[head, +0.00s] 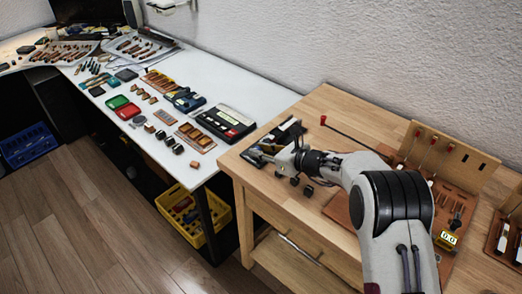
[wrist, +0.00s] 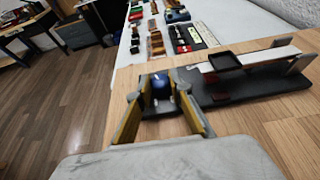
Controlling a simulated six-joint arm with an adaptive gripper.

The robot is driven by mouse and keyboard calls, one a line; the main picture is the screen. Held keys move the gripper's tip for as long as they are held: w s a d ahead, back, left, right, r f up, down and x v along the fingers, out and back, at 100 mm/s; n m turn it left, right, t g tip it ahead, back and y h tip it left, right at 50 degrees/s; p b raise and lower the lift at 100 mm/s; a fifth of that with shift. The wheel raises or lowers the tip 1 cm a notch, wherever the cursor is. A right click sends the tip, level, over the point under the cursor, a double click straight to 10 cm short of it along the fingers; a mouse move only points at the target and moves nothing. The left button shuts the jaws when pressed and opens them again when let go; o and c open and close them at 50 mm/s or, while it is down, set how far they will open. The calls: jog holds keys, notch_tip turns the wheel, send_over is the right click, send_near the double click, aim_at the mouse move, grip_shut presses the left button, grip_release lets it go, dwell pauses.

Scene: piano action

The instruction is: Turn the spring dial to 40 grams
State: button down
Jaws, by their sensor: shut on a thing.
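My gripper (head: 285,158) is at the left end of the wooden bench, low over a dark-based device (head: 286,133). In the wrist view my gripper (wrist: 160,98) has its two yellow-padded fingers on either side of a small dark blue knob (wrist: 161,84), which looks like the spring dial, and is shut on it. The knob's marks and setting cannot be read. The device's dark base (wrist: 265,101) extends to the right, with a pale bar above it. In the head view my gripper and arm hide the knob.
A small yellow gauge (head: 447,238) reading 0.0 stands at the bench's right. An upright wooden tool board (head: 445,160) and a thin red-ended rod (head: 345,133) are behind my arm. A white table (head: 240,90) holds many parts.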

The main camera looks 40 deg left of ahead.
jog(key=c, duration=1.8)
grip_release()
jog(key=shift+r, duration=0.25)
jog(key=shift+f, duration=0.1)
jog(key=shift+d, duration=0.2)
jog(key=shift+v, duration=5.85)
